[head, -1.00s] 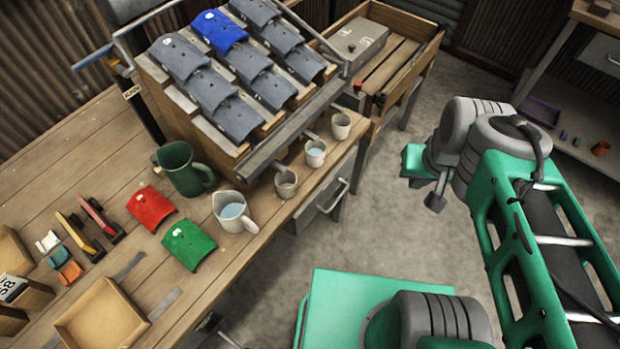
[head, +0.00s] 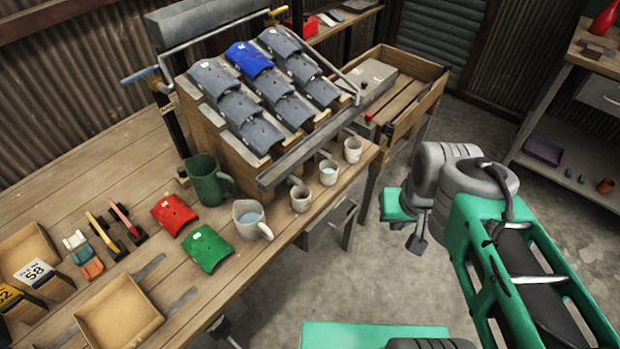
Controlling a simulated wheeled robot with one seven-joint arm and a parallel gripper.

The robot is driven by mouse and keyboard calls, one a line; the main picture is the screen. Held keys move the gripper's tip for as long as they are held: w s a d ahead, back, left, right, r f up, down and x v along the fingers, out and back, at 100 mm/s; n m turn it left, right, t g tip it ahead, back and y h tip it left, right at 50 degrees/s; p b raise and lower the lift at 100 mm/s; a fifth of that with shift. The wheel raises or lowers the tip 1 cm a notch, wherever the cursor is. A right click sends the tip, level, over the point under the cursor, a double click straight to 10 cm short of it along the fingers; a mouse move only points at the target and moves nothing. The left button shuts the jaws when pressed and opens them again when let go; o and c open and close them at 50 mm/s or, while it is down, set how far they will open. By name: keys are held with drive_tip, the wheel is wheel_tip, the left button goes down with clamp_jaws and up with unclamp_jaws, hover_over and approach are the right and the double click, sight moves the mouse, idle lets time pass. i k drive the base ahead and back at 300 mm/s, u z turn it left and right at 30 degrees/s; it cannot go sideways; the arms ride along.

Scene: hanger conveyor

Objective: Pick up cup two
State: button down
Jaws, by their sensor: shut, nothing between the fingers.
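Three small pale grey cups stand upright in a row along the bench's right edge, in front of the wooden rack. The near cup (head: 300,200) looks empty. The middle cup (head: 329,175) holds pale blue liquid. The far cup (head: 353,152) stands closest to the rack's far corner. No number is readable on any cup, so which one is cup two is not marked. My arm (head: 510,240) reaches in from the lower right, well to the right of the cups and over the floor. I cannot make out my gripper's fingers anywhere. Nothing touches the cups.
A larger jug (head: 249,221) with liquid and a green pitcher (head: 206,188) stand near the cups. The rack's metal rail (head: 305,150) runs close above the cups. Red (head: 172,214) and green (head: 208,249) tiles lie on the bench.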

sight(328, 169)
drive_tip(key=u, duration=0.7)
drive_tip(key=i, duration=1)
drive_tip(key=z, duration=0.05)
